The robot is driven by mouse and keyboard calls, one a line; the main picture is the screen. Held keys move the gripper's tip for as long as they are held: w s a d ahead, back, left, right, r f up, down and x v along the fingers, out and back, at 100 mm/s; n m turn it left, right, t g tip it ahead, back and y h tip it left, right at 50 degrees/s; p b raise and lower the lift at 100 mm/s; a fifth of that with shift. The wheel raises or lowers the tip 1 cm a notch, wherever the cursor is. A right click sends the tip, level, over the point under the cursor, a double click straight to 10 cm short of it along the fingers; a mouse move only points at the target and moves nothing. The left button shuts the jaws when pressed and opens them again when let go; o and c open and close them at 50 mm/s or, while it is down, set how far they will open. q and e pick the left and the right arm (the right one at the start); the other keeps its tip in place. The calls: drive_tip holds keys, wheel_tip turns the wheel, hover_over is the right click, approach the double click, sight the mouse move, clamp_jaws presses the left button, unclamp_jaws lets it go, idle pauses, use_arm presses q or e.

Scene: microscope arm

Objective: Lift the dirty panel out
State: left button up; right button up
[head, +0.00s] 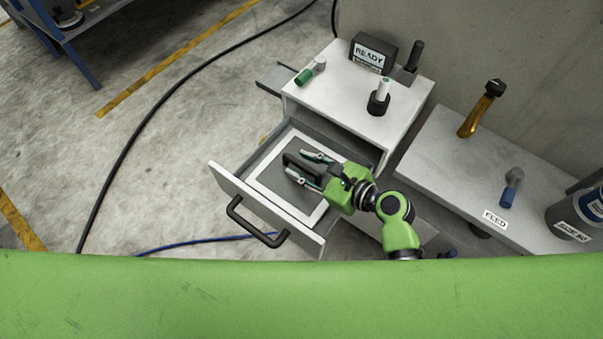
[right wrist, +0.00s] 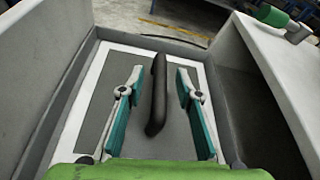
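The dirty panel is a grey plate with a white border (head: 264,176), lying flat in the open drawer (head: 228,181). Its black handle (right wrist: 157,96) stands up from its middle. My right gripper (head: 306,166) is over the panel, open, with one finger on each side of the handle. In the right wrist view the handle shows between the two teal-padded fingers (right wrist: 158,85), with a gap on both sides. Neither finger appears to touch it. My left gripper is not in view.
The drawer front has a black pull handle (head: 250,225). A white cabinet top (head: 340,98) holds a READY box (head: 372,53) and green-tipped items. To the right, a FEED shelf (head: 450,165) bears a yellow-handled tool (head: 480,112) and a blue-handled one (head: 511,188). Open floor lies left.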

drive_tip(key=shift+w+a+f, duration=0.2)
drive_tip(key=shift+w+a, duration=0.05)
drive_tip(key=shift+r, duration=0.1)
clamp_jaws()
